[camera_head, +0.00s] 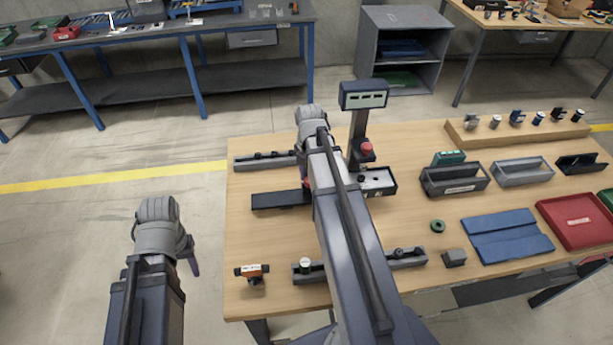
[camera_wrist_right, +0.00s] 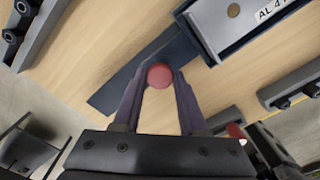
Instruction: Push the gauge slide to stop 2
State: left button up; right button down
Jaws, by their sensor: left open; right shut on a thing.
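The gauge stands on the wooden table, with a display head (camera_head: 364,95) on a post and a dark base (camera_head: 378,181). A flat dark slide bar (camera_head: 280,199) sticks out to the left of the base; it also shows in the wrist view (camera_wrist_right: 112,96). A round red knob (camera_wrist_right: 159,75) sits on the bar between the fingers of my right gripper (camera_wrist_right: 159,82), which is shut on it. In the head view my right arm hides most of that grip. No stop numbers can be read. My left gripper (camera_head: 190,254) is open and empty, left of the table over the floor.
A grey rail (camera_head: 265,161) lies behind the bar and another rail (camera_head: 398,261) near the front edge. An orange-topped part (camera_head: 252,271) stands at the front left. Bins (camera_head: 455,180), a blue mat (camera_head: 507,236) and a red tray (camera_head: 567,238) fill the right side.

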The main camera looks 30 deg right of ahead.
jog(key=shift+c, duration=2.3)
grip_release()
jog(key=shift+r, duration=0.1)
notch_tip(320, 180, up, 8)
jog(key=p, duration=0.8)
jog(key=shift+f, duration=0.2)
